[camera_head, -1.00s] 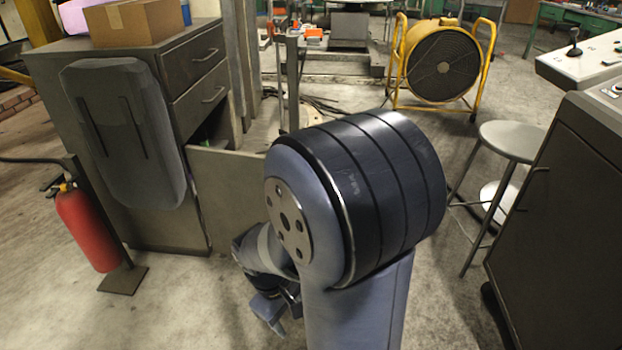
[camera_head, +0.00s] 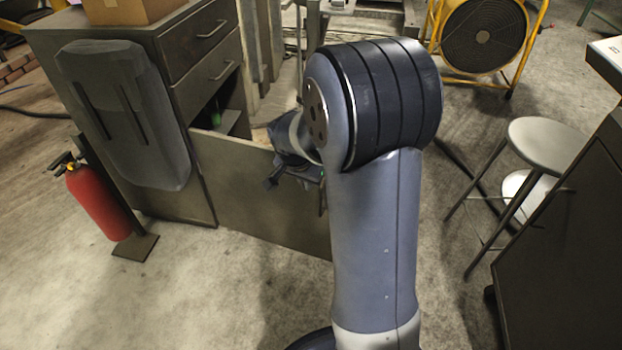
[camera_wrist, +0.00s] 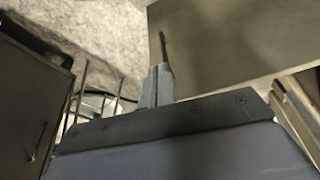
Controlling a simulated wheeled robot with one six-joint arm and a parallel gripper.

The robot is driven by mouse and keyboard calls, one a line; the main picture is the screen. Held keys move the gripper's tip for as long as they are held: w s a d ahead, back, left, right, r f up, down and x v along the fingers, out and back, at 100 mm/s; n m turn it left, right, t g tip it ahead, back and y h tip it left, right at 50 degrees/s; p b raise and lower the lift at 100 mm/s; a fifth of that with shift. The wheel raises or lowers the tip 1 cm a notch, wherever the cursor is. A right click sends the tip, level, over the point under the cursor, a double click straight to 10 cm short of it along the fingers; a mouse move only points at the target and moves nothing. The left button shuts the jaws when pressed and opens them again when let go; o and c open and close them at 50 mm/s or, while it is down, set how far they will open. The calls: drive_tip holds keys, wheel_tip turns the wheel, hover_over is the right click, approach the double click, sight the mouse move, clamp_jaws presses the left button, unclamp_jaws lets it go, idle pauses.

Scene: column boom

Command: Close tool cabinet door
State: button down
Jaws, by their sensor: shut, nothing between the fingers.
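The tool cabinet (camera_head: 150,60) stands at the left in the head view. Its lower door (camera_head: 250,205) hangs wide open, sticking out to the right from the cabinet's front. A dark lower compartment (camera_head: 225,110) shows behind it. My gripper (camera_head: 272,180) is shut and empty, near the upper part of the door toward its free end, overlapping the door's near face in this view. In the wrist view the closed fingers (camera_wrist: 163,65) point at the plain door panel (camera_wrist: 230,40). Whether they touch it cannot be told. My arm hides the door's far end.
A red fire extinguisher (camera_head: 98,200) stands left of the cabinet. A stool (camera_head: 545,140) and a dark console (camera_head: 565,220) stand at the right. A yellow fan (camera_head: 482,35) is at the back. The floor before the door is clear.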

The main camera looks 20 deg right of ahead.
drive_tip(key=w+d+f+b, duration=0.2)
drive_tip(key=w+d+f, duration=0.2)
drive_tip(key=f, duration=0.4)
drive_tip(key=shift+d, duration=0.4)
drive_tip(key=shift+w+r, duration=0.1)
